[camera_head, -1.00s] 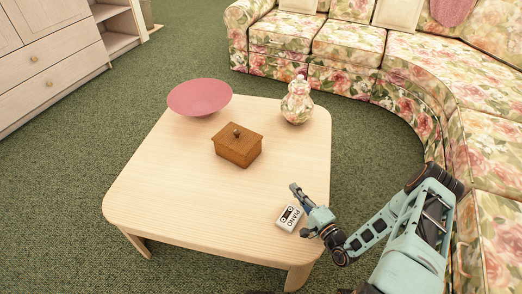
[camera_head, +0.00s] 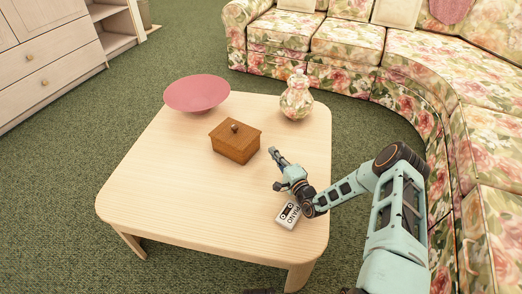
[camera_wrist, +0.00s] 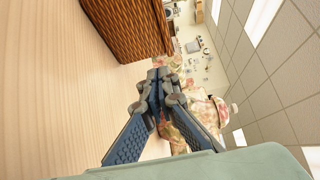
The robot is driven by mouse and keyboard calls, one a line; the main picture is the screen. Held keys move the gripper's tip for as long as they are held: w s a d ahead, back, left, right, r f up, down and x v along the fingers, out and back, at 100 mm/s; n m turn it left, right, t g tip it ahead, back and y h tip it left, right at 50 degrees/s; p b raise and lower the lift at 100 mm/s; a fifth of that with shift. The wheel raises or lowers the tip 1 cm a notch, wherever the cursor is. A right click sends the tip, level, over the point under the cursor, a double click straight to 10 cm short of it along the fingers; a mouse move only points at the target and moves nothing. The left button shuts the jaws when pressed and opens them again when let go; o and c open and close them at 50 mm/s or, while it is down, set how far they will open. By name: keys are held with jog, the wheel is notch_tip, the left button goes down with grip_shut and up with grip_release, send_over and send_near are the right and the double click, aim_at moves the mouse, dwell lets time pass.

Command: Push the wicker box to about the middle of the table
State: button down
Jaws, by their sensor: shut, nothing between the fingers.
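The brown wicker box (camera_head: 235,143) with a lid and a dark knob sits on the pale wooden table (camera_head: 160,190), a little behind the middle of its top. In the wrist view the woven side of the box (camera_wrist: 128,25) fills the upper left. My gripper (camera_head: 272,150) is shut and empty, just right of the box and low over the table. In the head view a small gap shows between its tips and the box's right side. In the wrist view the closed fingertips (camera_wrist: 159,73) point toward the space beside the box.
A pink bowl (camera_head: 197,93) stands at the table's back left. A floral lidded jar (camera_head: 297,98) stands at the back right. A cassette marked "PIANO" (camera_head: 288,213) lies under my wrist near the right edge. The table's front left is clear.

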aim_at(252, 145)
jog(key=w+a, duration=0.1)
jog(key=a, duration=0.1)
jog(key=w+a+b, duration=0.1)
jog(key=w+a, duration=0.1)
jog(key=shift+a+b, duration=0.15)
jog(key=shift+b, duration=0.15)
jog(key=shift+w+a, duration=0.2)
jog(key=shift+a, duration=0.2)
jog(key=shift+a, duration=0.2)
jog(key=a, duration=0.1)
jog(key=w+a, duration=0.1)
jog(key=a, duration=0.1)
jog(key=shift+a+p, duration=0.2)
jog(key=shift+p, duration=0.1)
jog(key=shift+d, duration=0.1)
